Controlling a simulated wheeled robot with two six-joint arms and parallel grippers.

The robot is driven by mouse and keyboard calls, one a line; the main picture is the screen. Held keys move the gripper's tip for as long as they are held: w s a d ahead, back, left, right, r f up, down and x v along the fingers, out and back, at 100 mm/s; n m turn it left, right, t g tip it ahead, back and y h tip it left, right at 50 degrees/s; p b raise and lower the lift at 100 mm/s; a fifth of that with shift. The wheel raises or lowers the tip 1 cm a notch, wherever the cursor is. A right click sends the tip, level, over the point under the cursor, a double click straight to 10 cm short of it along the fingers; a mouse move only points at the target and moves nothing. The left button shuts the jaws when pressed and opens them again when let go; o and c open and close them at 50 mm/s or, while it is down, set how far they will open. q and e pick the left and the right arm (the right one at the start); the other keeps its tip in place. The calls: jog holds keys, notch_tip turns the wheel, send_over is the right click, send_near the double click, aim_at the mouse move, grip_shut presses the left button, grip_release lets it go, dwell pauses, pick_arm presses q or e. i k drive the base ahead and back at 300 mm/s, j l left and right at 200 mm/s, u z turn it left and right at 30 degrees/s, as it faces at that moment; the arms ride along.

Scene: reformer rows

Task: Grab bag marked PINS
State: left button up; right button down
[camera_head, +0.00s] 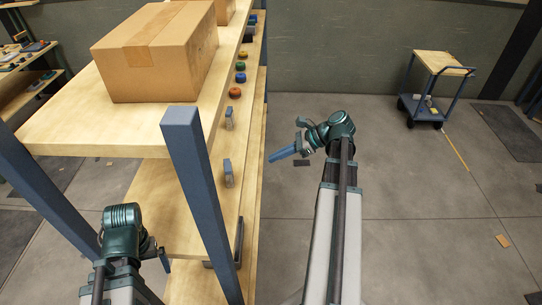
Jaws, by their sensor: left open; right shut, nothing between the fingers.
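No bag with a readable PINS mark shows in the head view. Small grey items (229,118) stand on the shelf edges, too small to identify.
A wooden shelf unit (55,130) with blue-grey posts (195,165) fills the left. A cardboard box (158,60) sits on top. Small coloured round items (235,92) line a shelf. A blue cart (440,62) stands at the back right. Floor at the right is mostly clear.

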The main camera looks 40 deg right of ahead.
aim_at(229, 174)
jog(key=k, duration=1)
